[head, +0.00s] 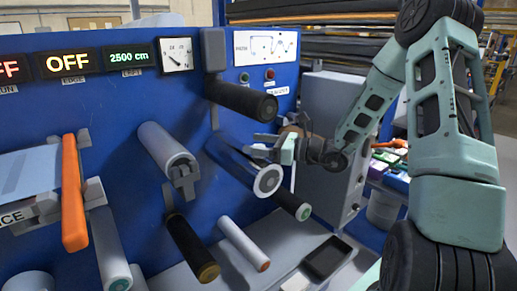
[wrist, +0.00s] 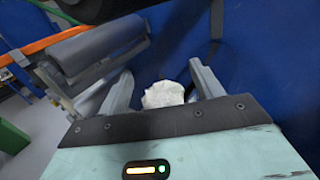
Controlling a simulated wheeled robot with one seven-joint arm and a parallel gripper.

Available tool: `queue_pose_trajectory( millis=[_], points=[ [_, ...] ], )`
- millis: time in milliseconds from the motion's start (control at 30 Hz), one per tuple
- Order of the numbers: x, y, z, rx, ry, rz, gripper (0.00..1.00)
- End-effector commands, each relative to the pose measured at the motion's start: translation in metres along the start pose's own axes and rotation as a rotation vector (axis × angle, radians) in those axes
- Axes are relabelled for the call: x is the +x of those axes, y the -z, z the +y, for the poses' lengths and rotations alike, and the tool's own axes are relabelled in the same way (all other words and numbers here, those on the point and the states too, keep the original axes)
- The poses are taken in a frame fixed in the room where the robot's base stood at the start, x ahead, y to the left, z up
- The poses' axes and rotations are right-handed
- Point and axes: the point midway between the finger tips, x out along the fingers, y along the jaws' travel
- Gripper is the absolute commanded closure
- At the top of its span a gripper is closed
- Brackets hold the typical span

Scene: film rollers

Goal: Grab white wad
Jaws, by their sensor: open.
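The white wad (wrist: 162,94) is a pale, crumpled lump in the wrist view. It appears between the two fingers of my gripper (wrist: 160,75), just beyond the dark front edge of the gripper body, which hides its lower part. A gap shows between the wad and each finger, so the fingers are open and not closed on it. In the head view my gripper (head: 254,143) points left, in front of the blue machine panel and just above a white-ended roller (head: 267,181). I cannot make out the wad in the head view.
The blue panel (head: 110,115) carries several projecting rollers, including a black one (head: 243,99) above my gripper and a grey one (head: 165,148) to its left. A grey cabinet (head: 328,130) stands behind my wrist. A dark tray (head: 327,258) lies below.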

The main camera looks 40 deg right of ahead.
Motion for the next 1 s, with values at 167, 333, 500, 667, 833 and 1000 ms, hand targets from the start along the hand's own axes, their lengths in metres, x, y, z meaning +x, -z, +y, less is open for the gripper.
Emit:
queue_pose_trajectory(
  millis=[167,333,500,667,833,1000],
  points=[
    [0.0,0.0,0.0,0.0,0.0,0.0,0.37],
    [0.0,0.0,0.0,0.0,0.0,0.0,0.79],
    [0.0,0.0,0.0,0.0,0.0,0.0,0.8],
    [0.0,0.0,0.0,0.0,0.0,0.0,0.8],
    [0.0,-0.004,0.0,-0.002,0.0,0.0,0.8],
    [0.0,-0.016,0.0,-0.005,0.0,0.0,0.8]
  ],
)
